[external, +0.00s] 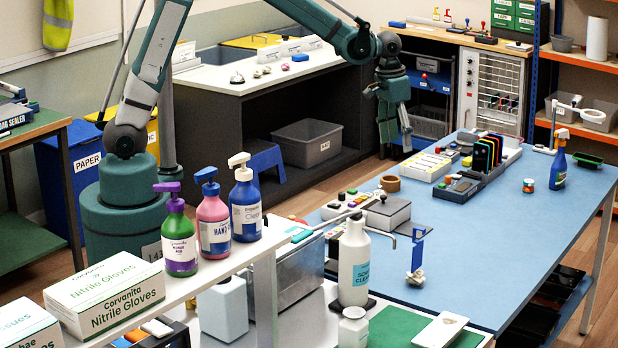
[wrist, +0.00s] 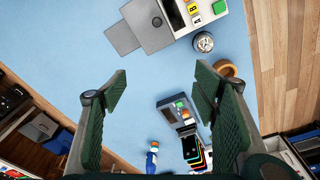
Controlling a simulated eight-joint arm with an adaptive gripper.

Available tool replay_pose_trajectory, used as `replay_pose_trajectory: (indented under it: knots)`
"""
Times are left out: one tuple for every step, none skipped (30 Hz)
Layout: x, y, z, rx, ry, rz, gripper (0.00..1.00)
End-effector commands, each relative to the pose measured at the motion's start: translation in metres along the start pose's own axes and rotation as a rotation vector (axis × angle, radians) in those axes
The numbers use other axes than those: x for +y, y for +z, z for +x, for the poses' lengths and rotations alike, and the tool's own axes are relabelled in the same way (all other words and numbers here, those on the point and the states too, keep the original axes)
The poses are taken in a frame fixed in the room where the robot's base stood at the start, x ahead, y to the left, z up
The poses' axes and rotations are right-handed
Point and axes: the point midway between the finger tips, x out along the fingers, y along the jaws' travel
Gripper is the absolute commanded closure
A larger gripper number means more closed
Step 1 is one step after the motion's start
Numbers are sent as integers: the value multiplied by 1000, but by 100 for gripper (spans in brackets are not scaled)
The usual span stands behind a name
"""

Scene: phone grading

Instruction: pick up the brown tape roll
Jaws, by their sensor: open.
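The brown tape roll (external: 390,184) lies flat on the blue table near its far-left edge in the external view. In the wrist view the tape roll (wrist: 232,71) shows as a brown ring near the table edge, just beyond the right finger, which hides part of it. My gripper (external: 394,138) is in the air above and behind the roll in the external view, fingers pointing down.
A grey box-shaped device (external: 388,213) stands on the near side of the roll. A white tray (external: 427,166) and a rack of phones (external: 485,155) stand to its right. A small round metal item (wrist: 203,42) sits close to the roll. The table's middle is clear.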

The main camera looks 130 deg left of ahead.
Motion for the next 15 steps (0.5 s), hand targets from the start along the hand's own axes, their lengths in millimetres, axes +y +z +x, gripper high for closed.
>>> replay_pose_trajectory:
  knots:
    - [-14, -9, 11, -7, -4, -21, 40]
    - [-21, -13, 16, -13, -6, -33, 40]
    - [-31, -19, 24, -20, -9, -48, 40]
    - [-39, -22, 30, -25, -11, -61, 40]
    - [-46, -27, 36, -30, -13, -72, 40]
    - [-57, -32, 43, -36, -15, -88, 40]
    - [-65, -36, 49, -41, -17, -100, 40]
    - [-73, -39, 55, -47, -19, -111, 40]
    - [-83, -43, 63, -54, -22, -126, 40]
    - [-92, -46, 69, -58, -24, -138, 40]
    - [-100, -49, 75, -63, -25, -150, 40]
    - [-111, -53, 84, -70, -27, -165, 40]
    - [-120, -56, 90, -75, -29, -177, 40]
    - [-128, -58, 96, -81, -31, -188, 40]
    - [-138, -62, 104, -87, -33, -203, 40]
